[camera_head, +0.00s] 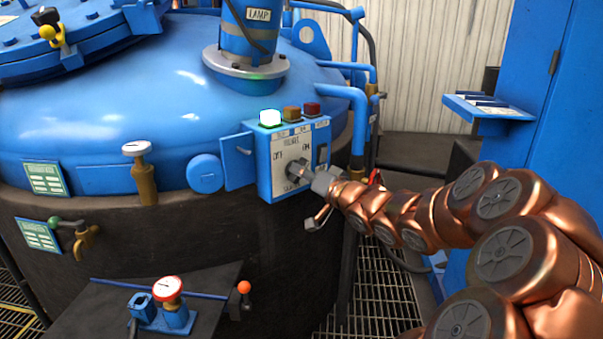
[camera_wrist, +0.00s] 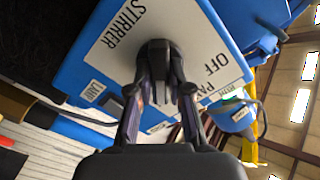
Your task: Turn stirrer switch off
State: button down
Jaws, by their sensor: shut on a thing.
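The stirrer switch is a dark knob (camera_head: 293,166) on the white face plate of a blue control box (camera_head: 263,178) on the side of the vessel. The plate reads OFF on the left and ON on the right in the head view. In the wrist view the knob (camera_wrist: 156,50) sits on the plate marked STIRRER and OFF. My gripper (camera_head: 305,173) reaches it from the right, and its two fingers (camera_wrist: 159,78) are shut on the knob. The fingers partly hide the knob and its pointer, so I cannot tell its exact setting.
A black rocker switch (camera_head: 322,154) is beside the knob. Blue pipes (camera_head: 352,100) stand close to the right. A gauge valve (camera_head: 140,170) is at the left.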

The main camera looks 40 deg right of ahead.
jog(key=shift+a+n+b, duration=0.2)
jog(key=shift+n+b, duration=1.3)
jog(key=shift+n, duration=7.1)
jog(key=c, duration=1.1)
grip_release()
jog(key=shift+s+d, duration=0.15)
jog(key=shift+s, duration=1.85)
jog(key=shift+s+d, duration=0.2)
jog(key=shift+s, duration=1.8)
jog(key=shift+s+d, duration=0.15)
jog(key=shift+s, duration=1.85)
